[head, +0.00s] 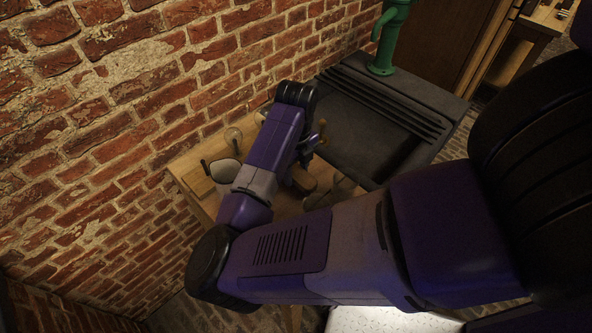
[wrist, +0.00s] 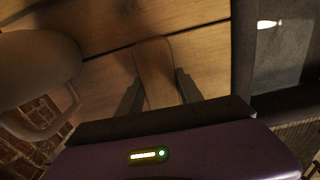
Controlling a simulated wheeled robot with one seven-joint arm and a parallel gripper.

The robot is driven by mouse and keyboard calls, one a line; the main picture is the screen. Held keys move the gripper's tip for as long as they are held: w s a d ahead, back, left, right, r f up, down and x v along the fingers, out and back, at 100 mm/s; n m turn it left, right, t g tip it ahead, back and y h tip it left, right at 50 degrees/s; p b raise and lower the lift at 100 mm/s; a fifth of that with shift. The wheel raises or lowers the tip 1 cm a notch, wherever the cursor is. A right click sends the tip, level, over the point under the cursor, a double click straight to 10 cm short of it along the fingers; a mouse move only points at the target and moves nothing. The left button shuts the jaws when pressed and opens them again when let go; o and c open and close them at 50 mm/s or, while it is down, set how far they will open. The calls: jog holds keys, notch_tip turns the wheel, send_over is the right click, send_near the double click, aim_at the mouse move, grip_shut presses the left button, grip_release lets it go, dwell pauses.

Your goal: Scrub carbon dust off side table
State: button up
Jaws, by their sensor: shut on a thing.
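The wooden side table (head: 190,183) stands against the brick wall, mostly covered by my arm in the head view. Its plank top (wrist: 205,52) fills much of the wrist view. My gripper (wrist: 158,90) is over the table, shut on a narrow wooden piece (wrist: 155,68) that looks like a brush handle or block. Its underside is hidden, and I cannot tell whether it touches the planks. I cannot make out carbon dust on the visible wood.
A pale jug (head: 225,172) stands on the table; its rounded body and handle show close at left in the wrist view (wrist: 38,70). A glass item (head: 233,138) is near the wall. A dark stone sink (head: 365,115) with a green pump (head: 388,40) adjoins the table on the right.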

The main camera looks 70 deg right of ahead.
jog(key=shift+f+b, duration=0.85)
jog(key=shift+f, duration=0.15)
dwell(0.6)
jog(key=shift+w, duration=0.1)
